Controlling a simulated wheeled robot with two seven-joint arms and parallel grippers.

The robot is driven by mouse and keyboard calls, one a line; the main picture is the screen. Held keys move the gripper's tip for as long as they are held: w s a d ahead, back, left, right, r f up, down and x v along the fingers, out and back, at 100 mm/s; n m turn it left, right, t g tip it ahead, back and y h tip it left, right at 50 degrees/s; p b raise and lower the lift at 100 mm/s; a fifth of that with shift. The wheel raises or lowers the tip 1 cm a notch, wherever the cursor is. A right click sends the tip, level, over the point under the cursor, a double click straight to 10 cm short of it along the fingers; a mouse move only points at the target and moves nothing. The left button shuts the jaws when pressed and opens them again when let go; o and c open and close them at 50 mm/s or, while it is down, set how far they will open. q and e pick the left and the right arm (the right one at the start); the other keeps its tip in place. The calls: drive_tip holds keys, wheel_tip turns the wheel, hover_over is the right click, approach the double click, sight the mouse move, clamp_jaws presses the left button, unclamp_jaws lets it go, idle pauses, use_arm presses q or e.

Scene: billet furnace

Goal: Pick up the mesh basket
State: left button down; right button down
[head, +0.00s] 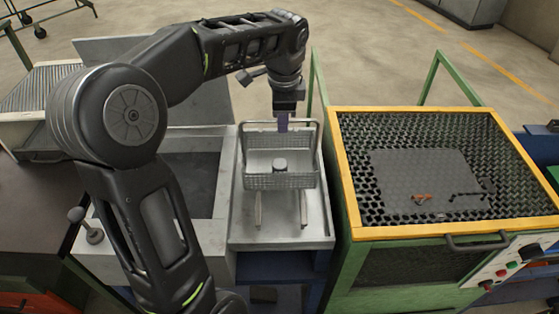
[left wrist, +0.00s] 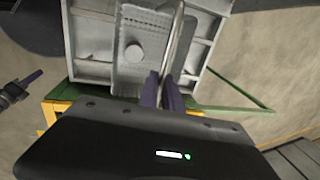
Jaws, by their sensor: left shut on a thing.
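The mesh basket (head: 265,181) is grey wire with a raised bail handle and a small grey cylinder (head: 280,165) inside. It is in or just above the pale tray (head: 318,228); I cannot tell whether it touches the two rails under it. My left gripper (head: 283,122) reaches down from above at the basket's far side. In the left wrist view, its purple fingers (left wrist: 163,93) are shut on the handle bar (left wrist: 178,38), with the basket (left wrist: 133,22) beyond. My right gripper (left wrist: 33,77) shows small at the left of that view, its opening unclear.
Right of the tray stands a green-framed bench with a yellow rim (head: 440,232) around a dark mesh top, and a grey plate (head: 425,175) on it. A grey basin (head: 195,170) is left of the tray, partly behind my left arm. Open floor lies beyond.

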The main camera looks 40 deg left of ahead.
use_arm(q)
drive_tip(key=shift+r, duration=0.15)
drive_tip(key=shift+w+r, duration=0.1)
drive_tip(key=shift+r, duration=0.4)
wheel_tip(320, 180, up, 7)
drive_tip(key=shift+f, duration=0.1)
drive_tip(key=shift+r+p, duration=0.65)
drive_tip(key=shift+r, duration=0.45)
drive_tip(key=shift+f, duration=0.1)
